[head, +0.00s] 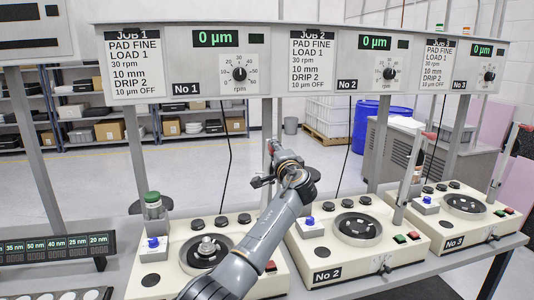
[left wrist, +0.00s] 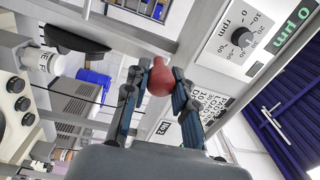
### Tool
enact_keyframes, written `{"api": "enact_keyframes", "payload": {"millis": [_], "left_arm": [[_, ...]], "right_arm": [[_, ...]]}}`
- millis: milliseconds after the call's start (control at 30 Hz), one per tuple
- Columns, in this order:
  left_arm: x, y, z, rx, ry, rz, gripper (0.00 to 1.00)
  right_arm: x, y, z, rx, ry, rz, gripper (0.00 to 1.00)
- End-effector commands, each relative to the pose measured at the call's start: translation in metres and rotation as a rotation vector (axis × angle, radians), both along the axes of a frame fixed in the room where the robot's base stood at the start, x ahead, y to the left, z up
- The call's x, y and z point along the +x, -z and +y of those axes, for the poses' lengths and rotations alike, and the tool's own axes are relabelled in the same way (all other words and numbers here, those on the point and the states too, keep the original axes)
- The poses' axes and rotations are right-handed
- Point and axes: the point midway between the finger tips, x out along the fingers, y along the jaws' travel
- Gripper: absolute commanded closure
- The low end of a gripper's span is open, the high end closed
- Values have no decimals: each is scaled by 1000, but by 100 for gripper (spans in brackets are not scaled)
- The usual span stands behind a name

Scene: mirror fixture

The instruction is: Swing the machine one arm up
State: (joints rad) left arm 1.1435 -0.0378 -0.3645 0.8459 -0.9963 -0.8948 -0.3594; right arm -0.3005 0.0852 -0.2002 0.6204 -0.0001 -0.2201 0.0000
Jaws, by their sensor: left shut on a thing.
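Machine one (head: 153,281) is the cream unit on the left, below the No 1 panel (head: 186,89). Its dark round plate (head: 188,263) carries a metal fixture (head: 207,247). My left gripper (head: 271,160) is raised above the right side of machine one. In the left wrist view my left gripper (left wrist: 158,82) is shut on a red ball knob (left wrist: 160,76). The lever arm under the knob is mostly hidden by my arm and gripper, so I cannot tell its exact angle. My right gripper is not in view.
Machine two (head: 378,257) and machine three (head: 455,237) stand to the right, with raised arms ending in red knobs (head: 428,136). A green-capped bottle (head: 153,207) stands at machine one's back left. The panel row and posts (head: 137,155) stand behind my gripper.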

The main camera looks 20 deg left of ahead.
Motion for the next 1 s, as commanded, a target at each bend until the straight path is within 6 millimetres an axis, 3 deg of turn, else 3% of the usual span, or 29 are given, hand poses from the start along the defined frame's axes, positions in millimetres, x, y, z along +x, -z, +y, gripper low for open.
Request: {"api": "enact_keyframes", "payload": {"millis": [533, 567, 667, 1000], "left_arm": [[2, -2, -6, 22, 6, 8, 100], [2, -1, -6, 22, 6, 8, 68], [2, -1, -5, 21, 5, 9, 50], [1, 1, -5, 18, 3, 11, 50]], "right_arm": [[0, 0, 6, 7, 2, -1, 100], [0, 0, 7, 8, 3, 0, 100], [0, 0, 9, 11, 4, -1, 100], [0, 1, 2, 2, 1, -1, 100]]}}
